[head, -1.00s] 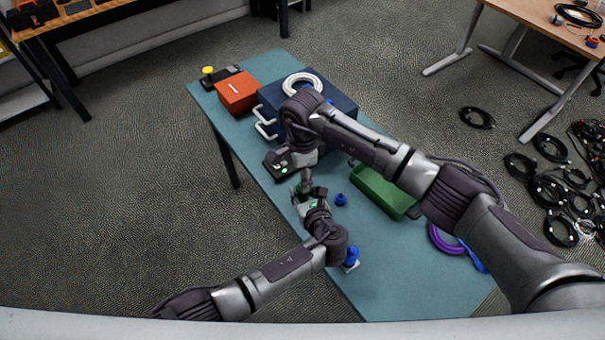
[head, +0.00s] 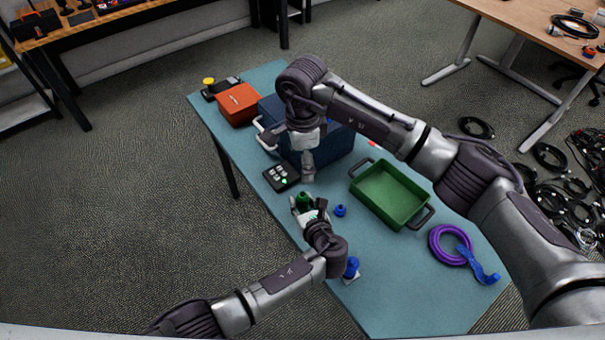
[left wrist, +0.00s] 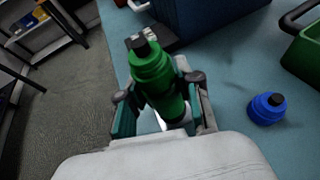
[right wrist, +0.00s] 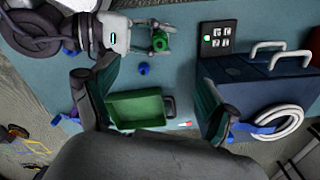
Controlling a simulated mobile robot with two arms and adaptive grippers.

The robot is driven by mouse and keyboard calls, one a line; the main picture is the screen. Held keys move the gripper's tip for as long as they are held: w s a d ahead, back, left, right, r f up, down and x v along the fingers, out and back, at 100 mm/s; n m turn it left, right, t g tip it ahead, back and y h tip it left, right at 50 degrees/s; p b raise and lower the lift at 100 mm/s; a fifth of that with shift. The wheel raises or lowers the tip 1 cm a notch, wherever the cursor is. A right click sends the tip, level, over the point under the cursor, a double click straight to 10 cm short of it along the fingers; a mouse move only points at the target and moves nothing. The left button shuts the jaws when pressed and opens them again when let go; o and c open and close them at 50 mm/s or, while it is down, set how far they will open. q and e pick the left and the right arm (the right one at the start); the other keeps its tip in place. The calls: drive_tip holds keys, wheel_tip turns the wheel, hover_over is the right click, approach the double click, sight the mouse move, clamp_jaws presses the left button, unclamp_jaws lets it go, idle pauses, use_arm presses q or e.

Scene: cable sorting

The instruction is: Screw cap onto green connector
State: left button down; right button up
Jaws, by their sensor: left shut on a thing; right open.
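A green connector (left wrist: 152,75) stands between the fingers of my left gripper (left wrist: 160,112), which is shut on it. It has a stepped green body and a narrow dark tip; I cannot tell whether the upper green part is a separate cap. The connector (head: 304,201) also shows in the head view, close to the table's left edge. My right gripper (right wrist: 150,102) is open and empty, with its fingers wide apart. In the head view it is above and apart from the connector, pointing down beside the black button box.
A small blue piece (head: 340,210) stands right of the left gripper; another blue piece (head: 351,266) is nearer. A black button box (head: 281,177), blue toolbox (head: 333,148), green tray (head: 391,194) and purple coil (head: 447,245) share the table.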

drive_tip(key=shift+r, duration=1.35)
use_arm(q)
drive_tip(key=c, duration=0.7)
unclamp_jaws()
drive_tip(key=v, duration=1.2)
drive_tip(key=shift+s, duration=0.1)
